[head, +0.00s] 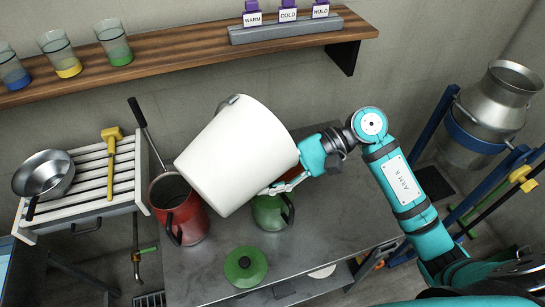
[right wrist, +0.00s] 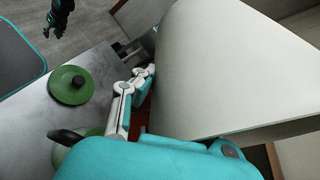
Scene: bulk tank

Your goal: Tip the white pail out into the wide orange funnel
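The white pail (head: 235,155) is held in the air above the grey table, strongly tilted. Its mouth is turned out of sight, so its contents cannot be seen. My right gripper (head: 289,177) is shut on the pail at its right side. The pail also fills much of the right wrist view (right wrist: 225,75), against the gripper's pale fingers (right wrist: 130,95). An orange-red patch (head: 287,172) shows behind the pail and gripper; I cannot tell whether it is the wide orange funnel. My left gripper (right wrist: 58,18) shows small at the top left of the right wrist view, its fingers unclear.
A red jug (head: 180,205) and a green jug (head: 270,212) stand close under the pail. A green lid (head: 245,265) lies on the table (head: 330,215). A shelf (head: 170,55) with beakers runs behind. A slatted rack (head: 90,180) is left; a metal can (head: 490,110) is right.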

